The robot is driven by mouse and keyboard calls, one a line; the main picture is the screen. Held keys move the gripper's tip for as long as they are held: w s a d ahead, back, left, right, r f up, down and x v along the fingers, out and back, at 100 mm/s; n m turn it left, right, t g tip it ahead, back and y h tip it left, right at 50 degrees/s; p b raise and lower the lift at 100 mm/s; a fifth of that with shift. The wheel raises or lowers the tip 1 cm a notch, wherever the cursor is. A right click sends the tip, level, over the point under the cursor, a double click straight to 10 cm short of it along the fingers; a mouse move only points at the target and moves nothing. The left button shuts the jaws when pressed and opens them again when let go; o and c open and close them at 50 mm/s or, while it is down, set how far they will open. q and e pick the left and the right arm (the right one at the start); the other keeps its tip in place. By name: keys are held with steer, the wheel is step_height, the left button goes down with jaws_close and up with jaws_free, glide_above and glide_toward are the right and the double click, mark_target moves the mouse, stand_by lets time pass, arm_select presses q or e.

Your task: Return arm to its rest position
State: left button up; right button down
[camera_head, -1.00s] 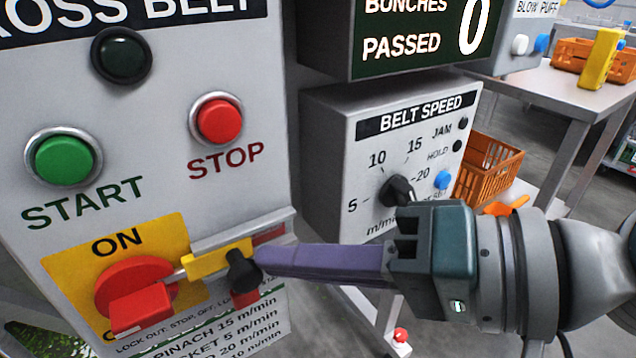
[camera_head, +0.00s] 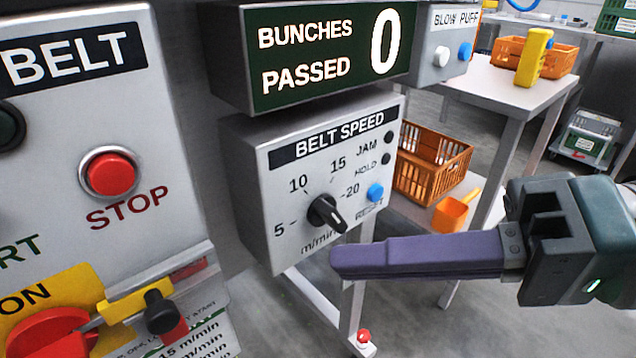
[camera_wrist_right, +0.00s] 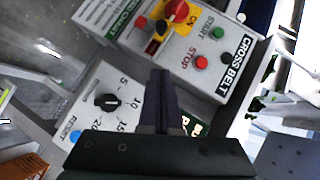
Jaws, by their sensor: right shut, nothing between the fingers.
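My right gripper (camera_head: 340,262) reaches in from the right in the head view, its purple fingers shut and empty. Its tips are in front of the lower part of the belt speed box (camera_head: 268,215), below the black dial (camera_head: 326,213), apart from the control panel. In the right wrist view the shut fingers (camera_wrist_right: 162,75) point toward the cross belt panel (camera_wrist_right: 238,75). The yellow bolt with the black knob (camera_head: 161,312) sits on that panel beside the red switch handle (camera_head: 50,335). My left gripper is not in view.
The display (camera_head: 320,50) reads 0 above the speed box. A metal table (camera_head: 490,85) stands at right with a yellow tool (camera_head: 534,57) and an orange crate (camera_head: 572,60) on it. Another orange crate (camera_head: 430,165) and an orange scoop (camera_head: 455,211) are lower down.

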steer(key=s+r+n+g+h+p, duration=0.1)
steer(key=s+r+n+h+p, duration=0.35)
steer(key=p, duration=1.05)
steer(key=s+d+r+m+h+p, duration=0.1)
steer(key=s+d+r+h+p, duration=0.3)
steer(key=d+r+p, duration=0.25)
steer(key=s+d+r+m+h+p, duration=0.2)
steer(key=s+d+r+h+p, duration=0.3)
steer(key=r+p, duration=0.3)
arm_select(q)
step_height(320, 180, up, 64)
steer(key=p, duration=3.5)
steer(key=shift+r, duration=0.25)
arm_select(e)
step_height(320, 180, up, 35)
steer(key=w+d, duration=0.1)
steer(key=shift+w, duration=0.25)
steer(key=shift+d, duration=0.1)
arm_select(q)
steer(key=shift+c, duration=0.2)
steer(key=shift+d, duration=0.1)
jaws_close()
